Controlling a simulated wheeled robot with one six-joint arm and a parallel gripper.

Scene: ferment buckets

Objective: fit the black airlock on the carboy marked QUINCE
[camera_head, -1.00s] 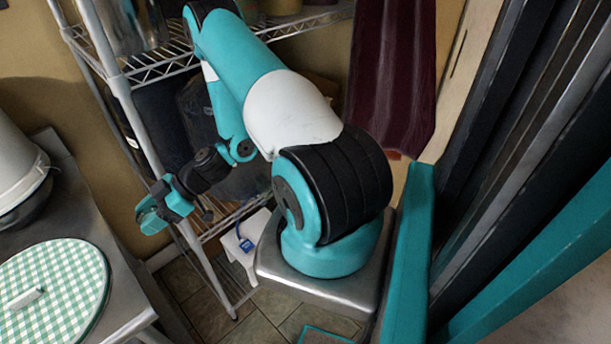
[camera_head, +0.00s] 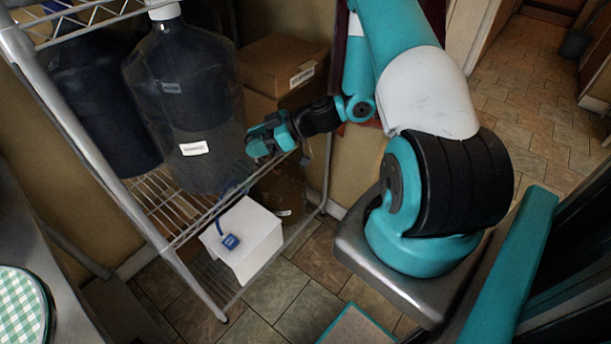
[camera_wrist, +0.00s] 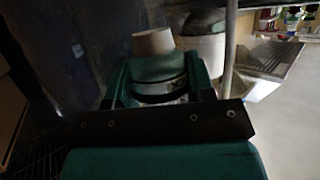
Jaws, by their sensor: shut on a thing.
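My gripper (camera_head: 262,142) is at the shelf rack, beside or in front of a large dark carboy (camera_head: 180,90); the gap between them is hard to judge. The carboy stands upright, with a white top and a white label (camera_head: 193,148) too small to read. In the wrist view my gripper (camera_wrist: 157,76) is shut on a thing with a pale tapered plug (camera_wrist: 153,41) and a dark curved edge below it. This may be the black airlock; its colour is hard to tell in the dim light, and the jaws hide part of it.
Another dark vessel (camera_head: 100,120) stands left of the carboy. A cardboard box (camera_head: 280,65) is behind it. A white box (camera_head: 248,240) with a blue tag sits on the lower shelf near a brown vessel (camera_head: 282,190). The rack's post (camera_head: 100,165) stands in front.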

